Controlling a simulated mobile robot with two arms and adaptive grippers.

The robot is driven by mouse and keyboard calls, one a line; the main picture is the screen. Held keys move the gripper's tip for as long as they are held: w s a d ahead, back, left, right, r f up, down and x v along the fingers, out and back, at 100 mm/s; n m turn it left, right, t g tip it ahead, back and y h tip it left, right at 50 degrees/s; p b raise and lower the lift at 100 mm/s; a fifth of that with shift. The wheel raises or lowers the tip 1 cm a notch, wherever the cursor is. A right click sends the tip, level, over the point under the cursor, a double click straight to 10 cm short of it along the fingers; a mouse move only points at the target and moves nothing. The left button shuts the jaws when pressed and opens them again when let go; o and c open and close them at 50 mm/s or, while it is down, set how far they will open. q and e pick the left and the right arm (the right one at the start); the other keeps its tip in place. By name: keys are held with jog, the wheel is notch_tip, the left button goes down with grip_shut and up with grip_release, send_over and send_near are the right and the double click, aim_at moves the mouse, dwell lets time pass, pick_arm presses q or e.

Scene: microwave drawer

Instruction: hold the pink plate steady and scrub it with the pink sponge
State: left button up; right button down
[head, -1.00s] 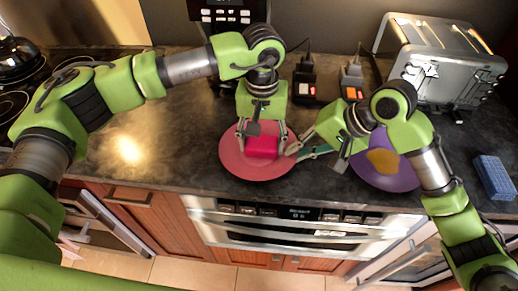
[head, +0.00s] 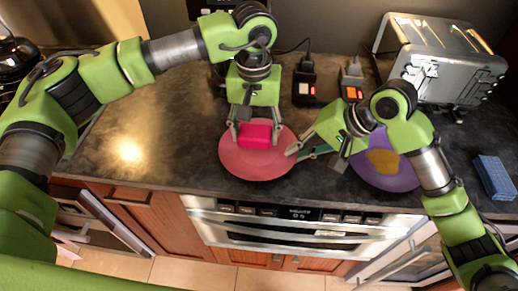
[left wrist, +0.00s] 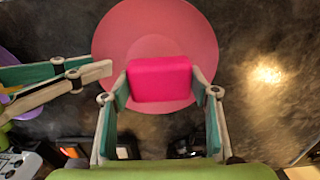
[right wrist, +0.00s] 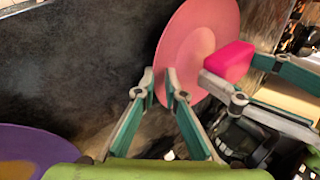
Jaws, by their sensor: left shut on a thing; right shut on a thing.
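The pink sponge (head: 255,134) is a bright block over the far part of the plate. My left gripper (head: 253,130) is shut on the sponge, its fingers on either side in the left wrist view (left wrist: 160,90). I cannot tell whether the sponge touches the plate. My right gripper (head: 294,151) is shut on the plate's right rim, its fingertips meeting at the edge in the right wrist view (right wrist: 160,88).
A blue sponge (head: 494,177) lies at far right. A toaster (head: 440,62) and plugged devices (head: 304,84) stand behind. The counter left of the pink plate is clear.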

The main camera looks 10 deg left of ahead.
pick_arm(q)
jog(key=shift+a+r, duration=0.1)
jog(key=shift+r, duration=1.2)
pick_arm(e)
jog(key=shift+d+f, duration=0.1)
jog(key=shift+f, duration=0.05)
pick_arm(q)
jog(key=a, duration=0.9)
jog(key=shift+d, duration=0.1)
pick_arm(e)
jog(key=c, duration=2)
grip_release()
jog(key=v, duration=1.2)
pick_arm(q)
jog(key=shift+f, duration=0.1)
